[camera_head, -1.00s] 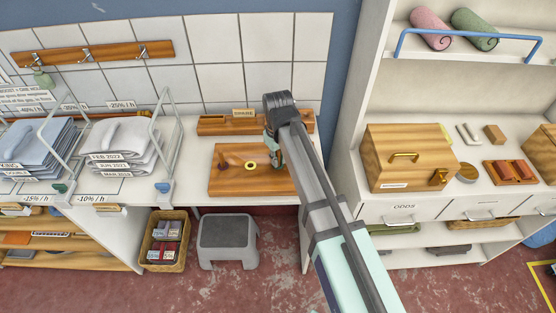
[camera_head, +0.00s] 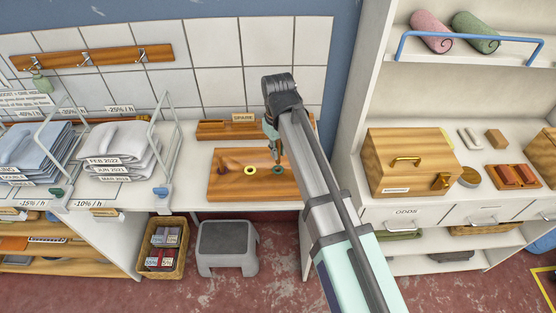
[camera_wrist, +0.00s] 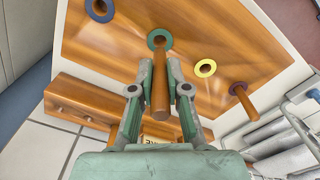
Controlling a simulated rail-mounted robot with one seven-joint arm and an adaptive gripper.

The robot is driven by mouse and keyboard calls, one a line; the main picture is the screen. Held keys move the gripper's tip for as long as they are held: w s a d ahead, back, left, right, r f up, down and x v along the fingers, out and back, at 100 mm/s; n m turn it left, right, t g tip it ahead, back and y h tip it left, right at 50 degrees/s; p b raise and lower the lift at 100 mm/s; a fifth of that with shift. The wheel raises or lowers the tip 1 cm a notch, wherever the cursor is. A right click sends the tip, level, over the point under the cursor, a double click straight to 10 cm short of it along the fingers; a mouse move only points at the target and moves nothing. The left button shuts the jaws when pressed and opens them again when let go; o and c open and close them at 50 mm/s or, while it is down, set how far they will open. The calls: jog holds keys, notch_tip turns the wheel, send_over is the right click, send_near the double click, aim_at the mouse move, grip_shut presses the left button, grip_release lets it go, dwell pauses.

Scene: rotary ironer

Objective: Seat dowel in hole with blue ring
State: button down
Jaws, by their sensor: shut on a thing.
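My gripper (camera_wrist: 160,76) is shut on a wooden dowel (camera_wrist: 160,100); in the head view my gripper (camera_head: 275,150) is over the right half of the wooden board (camera_head: 228,188). In the wrist view the dowel's far end overlaps the hole with the green ring (camera_wrist: 160,39); I cannot tell whether it is above the hole or in it. The hole with the blue ring (camera_wrist: 99,9) is at the top left of the wrist view, apart from the dowel. In the head view my arm hides the blue ring.
A yellow-ringed hole (camera_wrist: 205,68) looks empty. A second dowel (camera_wrist: 246,102) stands in a dark purple-ringed hole at the board's end. A wooden rack labelled spare (camera_head: 212,130) lies behind the board. Wire dividers (camera_head: 172,150) with folded laundry stand to the left.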

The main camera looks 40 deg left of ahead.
notch_tip(320, 180, up, 13)
jog(key=b, duration=0.2)
jog(key=shift+b, duration=0.4)
jog(key=w+d+b, duration=0.2)
jog(key=w+d, duration=0.3)
jog(key=d, duration=0.2)
jog(key=shift+w+d+f+p, duration=0.1)
jog(key=shift+f+p, duration=0.65)
jog(key=shift+f, duration=3.95)
jog(key=shift+w+f+p, duration=0.1)
jog(key=shift+f+p, duration=0.65)
jog(key=shift+f, duration=3.9)
jog(key=shift+f, duration=0.15)
jog(key=c, duration=1.2)
grip_release()
jog(key=shift+o, duration=0.2)
notch_tip(320, 180, up, 12)
jog(key=b, duration=0.2)
